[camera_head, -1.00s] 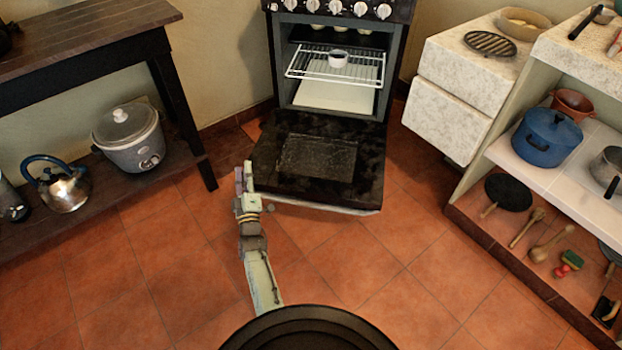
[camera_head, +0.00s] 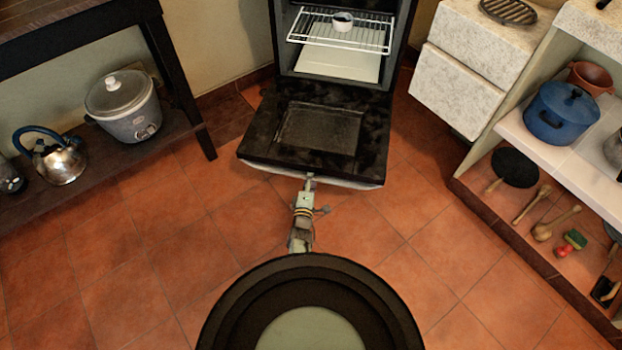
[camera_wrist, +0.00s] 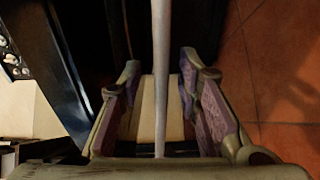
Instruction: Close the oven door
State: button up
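The oven (camera_head: 283,50) stands at the back, open, with a wire rack inside. Its dark oven door (camera_head: 265,125) is folded down and sticks out toward me, roughly level. A pale strip shows along the door's front edge. My gripper (camera_head: 309,181) is at the middle of that edge, its tips partly hidden. In the wrist view, my gripper (camera_wrist: 159,72) has its two fingers spread apart. A pale grey bar (camera_wrist: 161,40), seemingly the door's handle, runs between them, with visible gaps on both sides.
Stone drawers (camera_head: 455,90) and shelving with pots stand right. The tiled floor (camera_head: 140,250) is clear.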

jog(key=shift+w+d+f+b, duration=0.15)
jog(key=shift+w+b, duration=0.2)
jog(key=shift+w, duration=0.6)
grip_shut()
